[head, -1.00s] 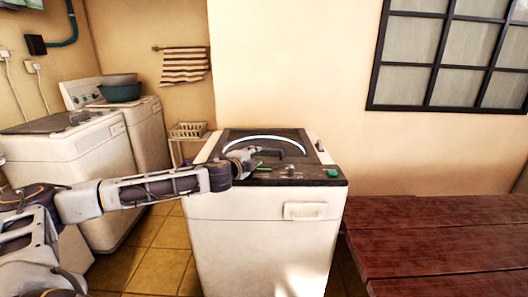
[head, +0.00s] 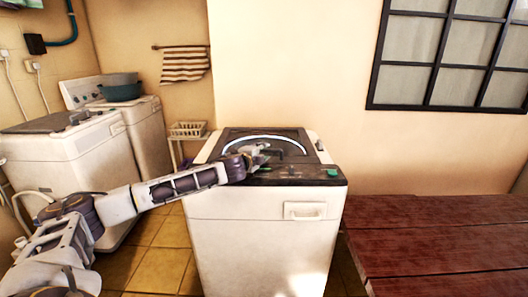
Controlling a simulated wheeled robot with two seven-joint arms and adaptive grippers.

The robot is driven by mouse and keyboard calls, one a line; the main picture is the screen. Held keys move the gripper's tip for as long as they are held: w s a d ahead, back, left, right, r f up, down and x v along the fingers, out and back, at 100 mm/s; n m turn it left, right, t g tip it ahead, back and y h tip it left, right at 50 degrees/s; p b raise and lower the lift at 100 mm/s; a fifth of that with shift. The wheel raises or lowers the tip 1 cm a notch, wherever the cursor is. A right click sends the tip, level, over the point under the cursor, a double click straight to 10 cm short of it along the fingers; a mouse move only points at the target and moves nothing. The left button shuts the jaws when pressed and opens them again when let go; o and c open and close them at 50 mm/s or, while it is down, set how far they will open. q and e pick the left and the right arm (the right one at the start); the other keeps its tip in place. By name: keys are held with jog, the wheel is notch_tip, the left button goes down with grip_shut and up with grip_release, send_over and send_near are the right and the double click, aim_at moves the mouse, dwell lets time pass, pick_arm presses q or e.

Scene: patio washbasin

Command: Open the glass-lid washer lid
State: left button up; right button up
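The glass-lid washer (head: 262,240) stands in the middle of the head view, a white body with a dark top. Its dark lid (head: 240,133) with a pale curved band lies down flat on the top. My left gripper (head: 262,155) is over the front part of the lid, just behind the dark control panel (head: 300,174). It is small in view, and I cannot tell whether its fingers are open or touch the lid. My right gripper is not in view.
Two other white washers (head: 75,155) stand at the left, the rear one with a teal basin (head: 121,92) on it. A small rack with a basket (head: 187,130) is behind. A red-brown wooden table (head: 440,235) fills the right.

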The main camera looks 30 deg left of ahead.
pick_arm(q)
jog(key=shift+x, duration=1.35)
grip_shut()
